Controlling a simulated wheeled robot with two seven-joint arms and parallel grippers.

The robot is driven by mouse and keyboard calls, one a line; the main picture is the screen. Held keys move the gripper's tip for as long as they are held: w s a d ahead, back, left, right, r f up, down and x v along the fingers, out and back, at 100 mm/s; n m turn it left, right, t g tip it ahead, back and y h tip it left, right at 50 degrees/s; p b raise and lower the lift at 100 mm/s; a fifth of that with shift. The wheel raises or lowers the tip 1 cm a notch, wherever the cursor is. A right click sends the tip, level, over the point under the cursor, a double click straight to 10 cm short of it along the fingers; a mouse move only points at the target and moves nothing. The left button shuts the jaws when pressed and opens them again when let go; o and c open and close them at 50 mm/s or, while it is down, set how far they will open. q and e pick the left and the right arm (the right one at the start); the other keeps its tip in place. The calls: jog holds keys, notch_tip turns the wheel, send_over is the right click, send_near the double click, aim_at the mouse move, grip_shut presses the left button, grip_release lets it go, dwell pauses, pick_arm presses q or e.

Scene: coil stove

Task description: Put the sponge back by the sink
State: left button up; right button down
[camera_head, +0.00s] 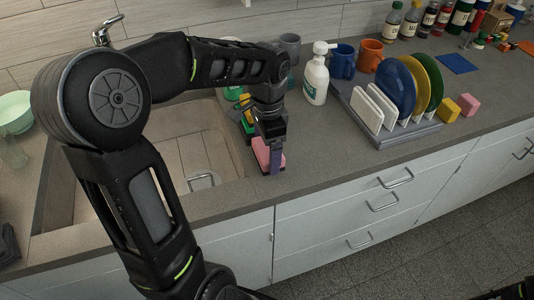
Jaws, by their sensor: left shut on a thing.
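My left gripper (272,152) points down over the counter strip just right of the sink. It is shut on a pink sponge (262,153), which shows partly around the fingers, low at the counter. I cannot tell whether the sponge touches the counter. The sink (190,150) is left of the gripper, partly behind my left arm. Green and yellow items stand just behind the gripper, partly hidden by it. My right gripper does not show; only a dark part at the bottom right corner may be my right arm.
A white soap bottle (316,80) stands behind and right of the gripper. A dish rack (400,130) with plates is farther right, beside a yellow block (447,110) and a pink block (468,104). Mugs and bottles line the back. The counter between gripper and rack is clear.

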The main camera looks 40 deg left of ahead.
aim_at(267, 148)
pick_arm(q)
jog(key=shift+f, duration=1)
jog(key=shift+f, duration=0.15)
jog(key=o, duration=1.1)
jog(key=shift+o, duration=0.2)
notch_tip(267, 148, up, 12)
jog(key=shift+r, duration=0.15)
